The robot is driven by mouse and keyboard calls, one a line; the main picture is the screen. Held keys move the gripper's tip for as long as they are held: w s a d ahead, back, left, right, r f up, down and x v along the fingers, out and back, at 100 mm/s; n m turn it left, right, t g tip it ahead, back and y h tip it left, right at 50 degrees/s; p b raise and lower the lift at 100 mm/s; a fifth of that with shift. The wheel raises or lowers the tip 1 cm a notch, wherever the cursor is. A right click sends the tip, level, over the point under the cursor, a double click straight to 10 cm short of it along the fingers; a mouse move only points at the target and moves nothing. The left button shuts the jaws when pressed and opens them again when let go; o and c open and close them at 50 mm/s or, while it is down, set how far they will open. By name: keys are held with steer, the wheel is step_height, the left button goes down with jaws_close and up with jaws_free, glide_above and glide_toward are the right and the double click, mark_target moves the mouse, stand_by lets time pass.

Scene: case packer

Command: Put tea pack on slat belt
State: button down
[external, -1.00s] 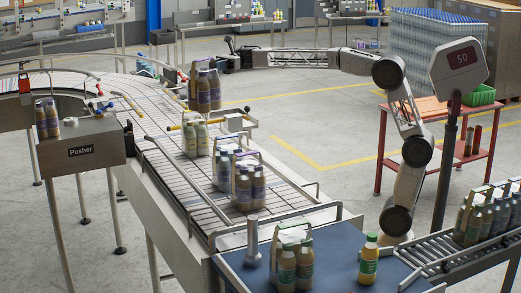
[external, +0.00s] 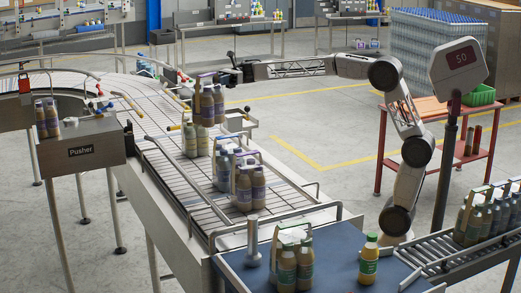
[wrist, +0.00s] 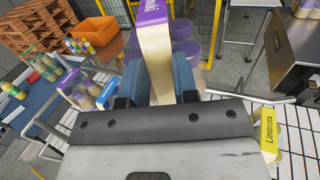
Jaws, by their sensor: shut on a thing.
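My gripper (wrist: 158,84) is shut on a pack of brown bottles with a purple-topped carton carrier, which I take for the tea pack (external: 208,105). In the wrist view its pale carton (wrist: 157,50) stands between the blue fingers, with bottles beyond it. In the external view the pack hangs upright over the far part of the slat belt (external: 163,161), overlapping a yellow-carrier pack (external: 190,141). I cannot tell whether they touch. The fingertips are hidden in the external view.
A blue-carrier pack (external: 224,176) and another purple-carrier pack (external: 250,190) stand nearer on the slat belt. Metal guide rails edge it. The pusher box (external: 80,148) stands left. Slats left of the packs are bare.

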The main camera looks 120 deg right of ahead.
step_height(320, 180, down, 10)
steer(key=shift+f, duration=0.2)
stand_by(0.3)
steer(key=shift+f, duration=2.5)
steer(key=shift+f, duration=2.65)
steer(key=c, duration=0.9)
jaws_free()
steer(key=shift+f, duration=0.1)
steer(key=v, duration=1.2)
